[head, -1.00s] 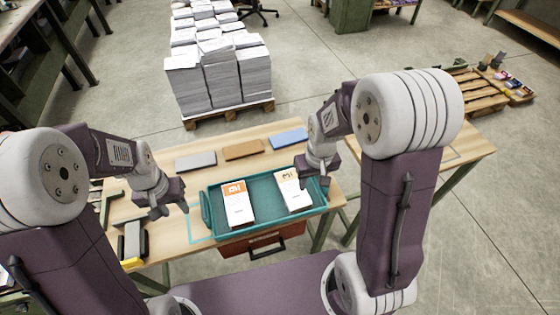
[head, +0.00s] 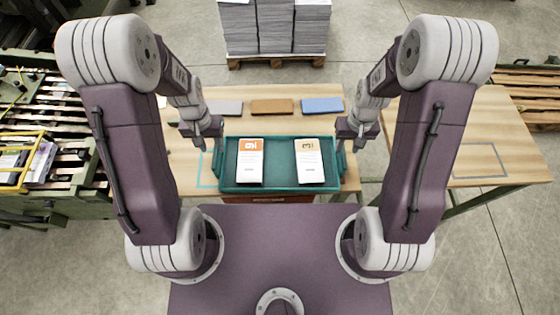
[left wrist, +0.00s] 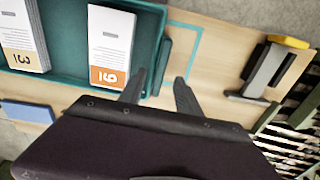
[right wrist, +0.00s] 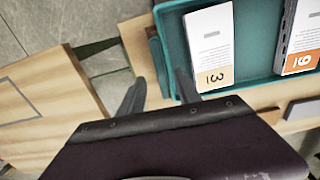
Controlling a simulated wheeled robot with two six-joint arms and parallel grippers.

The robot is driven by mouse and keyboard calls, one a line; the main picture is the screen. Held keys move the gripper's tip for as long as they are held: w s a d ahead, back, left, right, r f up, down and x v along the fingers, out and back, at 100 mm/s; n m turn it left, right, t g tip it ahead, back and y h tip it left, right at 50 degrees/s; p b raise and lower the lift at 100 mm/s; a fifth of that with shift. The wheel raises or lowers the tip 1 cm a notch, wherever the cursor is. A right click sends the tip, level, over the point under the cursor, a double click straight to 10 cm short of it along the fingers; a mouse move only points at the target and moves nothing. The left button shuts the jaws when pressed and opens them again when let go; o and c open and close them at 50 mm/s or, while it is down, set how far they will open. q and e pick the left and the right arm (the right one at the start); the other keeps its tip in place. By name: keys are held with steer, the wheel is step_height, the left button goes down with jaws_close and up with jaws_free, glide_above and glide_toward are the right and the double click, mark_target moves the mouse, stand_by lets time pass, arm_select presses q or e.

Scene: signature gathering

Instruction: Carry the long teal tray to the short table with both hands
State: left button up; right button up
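The long teal tray (head: 280,185) lies on the wooden table in front of me. It holds two stacks of printed sheets, one with an orange heading (head: 250,162) and one with a tan heading (head: 309,162). My left gripper (head: 212,143) is open at the tray's left end; in the left wrist view its spread fingers (left wrist: 159,92) point at the end handle (left wrist: 163,66). My right gripper (head: 351,138) is open at the right end, its fingers (right wrist: 159,90) spread near the other handle (right wrist: 156,62). A smaller wooden table (head: 490,125) with a grey outline stands to the right.
Grey (head: 225,107), brown (head: 272,106) and blue (head: 322,105) blocks lie behind the tray. A teal outline (head: 206,170) marks the tabletop at left. A paper-stacked pallet (head: 275,62) stands beyond. A gap separates the two tables; the right tabletop looks clear.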

mark_target(215, 153)
arm_select(q)
step_height(215, 153, down, 6)
steer(key=shift+r, duration=0.1)
arm_select(e)
step_height(215, 153, down, 6)
steer(key=shift+r, duration=0.1)
arm_select(q)
steer(key=shift+a, duration=0.1)
arm_select(e)
steer(key=shift+a, duration=0.1)
arm_select(q)
jaws_close()
arm_select(e)
jaws_close()
steer(key=shift+r, duration=0.1)
stand_by(0.6)
